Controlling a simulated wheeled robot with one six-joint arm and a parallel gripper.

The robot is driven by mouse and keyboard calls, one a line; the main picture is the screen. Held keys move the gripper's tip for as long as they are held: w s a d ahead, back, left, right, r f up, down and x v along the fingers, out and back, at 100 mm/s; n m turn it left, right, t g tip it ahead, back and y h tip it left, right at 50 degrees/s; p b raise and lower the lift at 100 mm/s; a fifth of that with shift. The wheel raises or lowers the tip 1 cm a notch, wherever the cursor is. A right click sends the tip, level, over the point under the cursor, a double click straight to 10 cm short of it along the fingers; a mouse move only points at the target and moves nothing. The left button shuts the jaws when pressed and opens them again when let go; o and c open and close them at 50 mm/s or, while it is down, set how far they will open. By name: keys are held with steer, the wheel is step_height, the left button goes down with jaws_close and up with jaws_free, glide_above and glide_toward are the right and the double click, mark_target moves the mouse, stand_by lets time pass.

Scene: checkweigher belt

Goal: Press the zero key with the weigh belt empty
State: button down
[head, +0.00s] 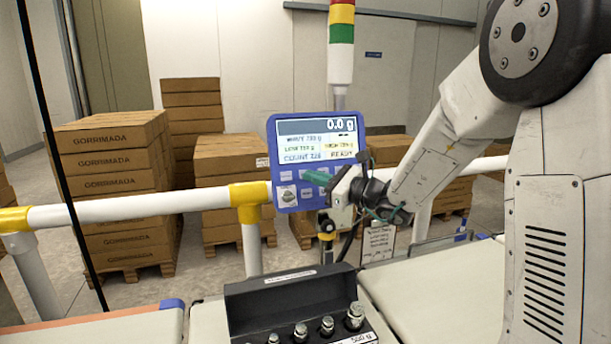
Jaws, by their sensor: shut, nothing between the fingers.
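The blue indicator panel (268,140) stands behind the belts, and its screen (300,127) reads 0.0 g, with smaller lines including READY. Key labels are too small to read, so I cannot tell which is the zero key. My gripper (312,177), with green fingertips, is shut and empty in front of the panel's lower right. It hides some keys, and I cannot tell if it touches one. A pale belt surface (440,290) at the lower right shows nothing on it.
A black case (265,293) holding several metal weights stands at front centre, beside pale belt surfaces. A white rail (140,204) with yellow joints crosses behind the belts. A stack light (341,45) rises behind the panel. Stacked cartons (110,190) stand on pallets at the back.

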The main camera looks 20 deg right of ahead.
steer(key=shift+s, duration=0.1)
steer(key=s, duration=0.2)
steer(key=s+r, duration=0.1)
steer(key=s, duration=0.1)
steer(key=shift+s+r, duration=0.2)
steer(key=shift+s, duration=0.1)
stand_by(0.5)
steer(key=s+a+f+n+g+h, duration=0.1)
steer(key=s+a+f+n+g, duration=0.3)
steer(key=s+n+g, duration=0.45)
steer(key=s+a+f+n+g+h, duration=0.1)
steer(key=s+a+f+n+g, duration=0.35)
steer(key=s, duration=0.75)
steer(key=s+d+r+n+h, duration=0.1)
steer(key=s+d+n+h, duration=0.9)
steer(key=s, duration=0.5)
steer(key=shift+s+d+n, duration=0.2)
steer(key=shift+d+n, duration=0.05)
steer(key=shift+n, duration=0.45)
